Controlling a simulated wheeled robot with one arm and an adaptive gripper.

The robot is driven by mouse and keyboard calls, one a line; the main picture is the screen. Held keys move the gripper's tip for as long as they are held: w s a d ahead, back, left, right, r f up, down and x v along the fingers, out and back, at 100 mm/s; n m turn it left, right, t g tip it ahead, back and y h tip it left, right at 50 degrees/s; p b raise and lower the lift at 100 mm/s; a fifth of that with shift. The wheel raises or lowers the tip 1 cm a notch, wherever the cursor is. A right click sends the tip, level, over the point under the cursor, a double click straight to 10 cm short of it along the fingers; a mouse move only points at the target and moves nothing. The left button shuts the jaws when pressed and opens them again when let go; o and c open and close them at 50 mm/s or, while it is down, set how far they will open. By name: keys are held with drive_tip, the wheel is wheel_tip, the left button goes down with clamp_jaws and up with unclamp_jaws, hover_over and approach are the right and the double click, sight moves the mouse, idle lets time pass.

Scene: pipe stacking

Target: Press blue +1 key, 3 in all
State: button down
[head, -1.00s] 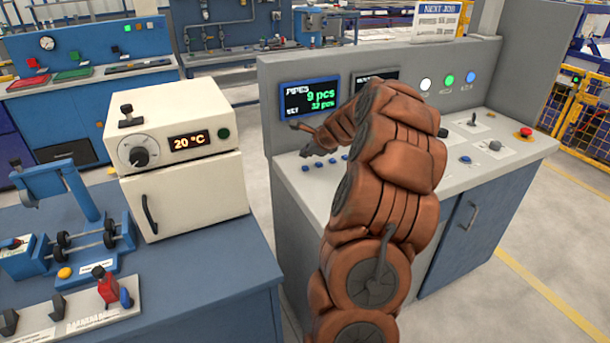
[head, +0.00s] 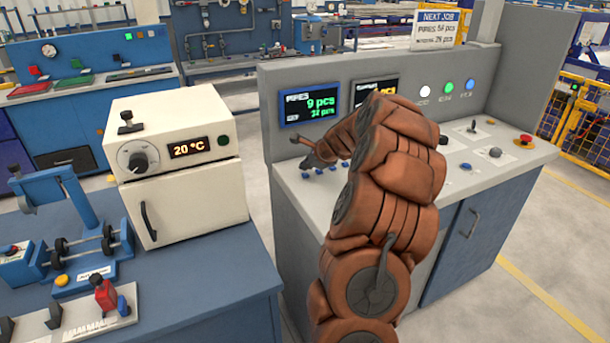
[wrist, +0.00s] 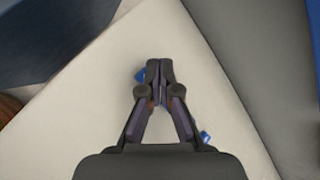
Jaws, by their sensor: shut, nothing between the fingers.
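Several small blue keys (head: 333,170) sit in a row on the pale console top (head: 300,205). I cannot read their labels, so I cannot tell which one is +1. My gripper (head: 305,163) is shut and empty, low over the left part of the row. In the wrist view my gripper (wrist: 159,68) points at the pale top, and one blue key (wrist: 140,75) shows partly behind its fingertips. Another blue key (wrist: 205,136) shows at its right. I cannot tell whether the tips touch a key. The PIPES display (head: 310,102) reads 9 pcs, with a smaller line of about 32 pcs.
A second display (head: 375,86) is partly hidden by my arm. White, green and blue lamps (head: 448,88), a red stop button (head: 525,139) and knobs stand at the right. A sign (head: 437,29) reads NEXT JOB. A cream oven (head: 180,165) stands left of the console.

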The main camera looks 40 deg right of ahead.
sight(306, 175)
drive_tip(key=shift+f, duration=0.8)
idle(1.6)
drive_tip(key=shift+r, duration=0.15)
drive_tip(key=shift+r+p, duration=0.7)
drive_tip(key=shift+p, duration=0.2)
wheel_tip(306, 175, up, 5)
drive_tip(key=p, duration=0.4)
drive_tip(key=shift+p, duration=0.3)
idle(0.4)
